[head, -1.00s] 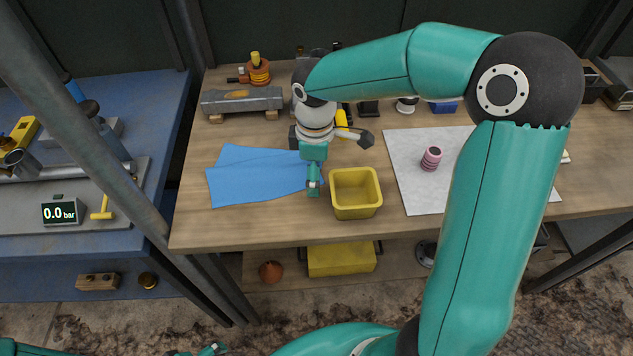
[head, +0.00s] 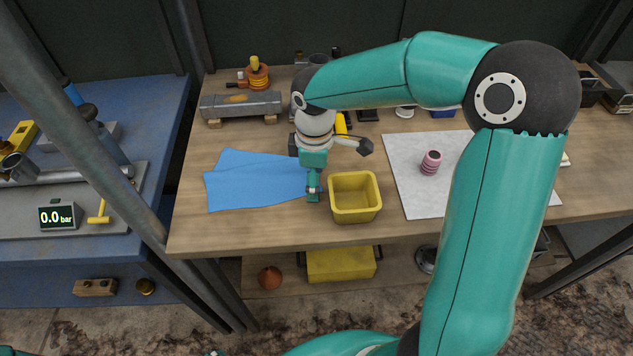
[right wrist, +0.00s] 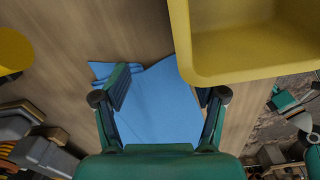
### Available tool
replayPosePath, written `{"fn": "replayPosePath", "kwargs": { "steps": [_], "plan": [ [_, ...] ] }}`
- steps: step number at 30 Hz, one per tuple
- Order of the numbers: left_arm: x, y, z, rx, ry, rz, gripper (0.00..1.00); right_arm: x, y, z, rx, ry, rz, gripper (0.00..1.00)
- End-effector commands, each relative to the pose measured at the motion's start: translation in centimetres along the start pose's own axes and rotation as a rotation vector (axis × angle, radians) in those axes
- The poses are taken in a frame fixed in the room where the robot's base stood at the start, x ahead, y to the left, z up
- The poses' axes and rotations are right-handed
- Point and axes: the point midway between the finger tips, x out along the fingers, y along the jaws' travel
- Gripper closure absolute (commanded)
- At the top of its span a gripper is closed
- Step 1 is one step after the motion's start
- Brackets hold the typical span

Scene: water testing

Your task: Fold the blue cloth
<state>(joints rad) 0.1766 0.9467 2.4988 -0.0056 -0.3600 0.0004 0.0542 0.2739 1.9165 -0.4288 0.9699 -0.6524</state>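The blue cloth (head: 255,182) lies on the wooden bench, left of the yellow bin. A crease or overlapping layer runs along its far side. My right gripper (head: 313,188) points down at the cloth's right end, close to the bin, and hides part of that edge. In the right wrist view the gripper (right wrist: 163,92) has its fingers spread apart, with the cloth (right wrist: 160,110) visible between and beyond them. I cannot tell whether the fingers touch it. Only a sliver of my left arm shows at the bottom of the head view; its gripper cannot be made out.
The yellow bin (head: 355,212) stands just right of my right gripper. Further right a white mat (head: 405,180) holds a pink ribbed part (head: 431,163). A grey metal block (head: 240,104) lies behind the cloth. Bare bench lies in front of the cloth.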

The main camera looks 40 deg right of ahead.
Motion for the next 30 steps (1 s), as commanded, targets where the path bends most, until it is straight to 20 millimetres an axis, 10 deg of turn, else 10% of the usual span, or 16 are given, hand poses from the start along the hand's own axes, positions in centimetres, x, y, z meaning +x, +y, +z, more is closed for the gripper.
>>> {"fn": "replayPosePath", "kwargs": {
  "steps": [10, 20, 23, 25, 30],
  "plan": [
    [0.1, 0.0, 0.0, 0.0, 0.0, 0.0, 0.0, 0.4, -0.2, 0.1, -0.003, -0.007, -0.009, 0.67],
    [-0.2, 0.1, 0.0, 0.0, 0.0, 0.0, 0.0, 0.3, -0.1, 0.0, -0.004, -0.008, -0.006, 0.68],
    [-0.9, 0.3, 0.0, 0.0, 0.0, 0.0, 0.0, -0.5, -0.1, -0.4, -0.005, -0.008, -0.005, 0.76],
    [-1.7, 0.6, 0.0, 0.0, 0.0, 0.0, 0.0, -1.4, -0.1, -0.9, -0.005, -0.006, -0.005, 1.0],
    [-4.5, 1.6, 0.0, 0.0, 0.0, 0.0, 0.0, -4.6, -0.1, -2.9, -0.005, -0.005, -0.005, 1.0]
  ]
}}
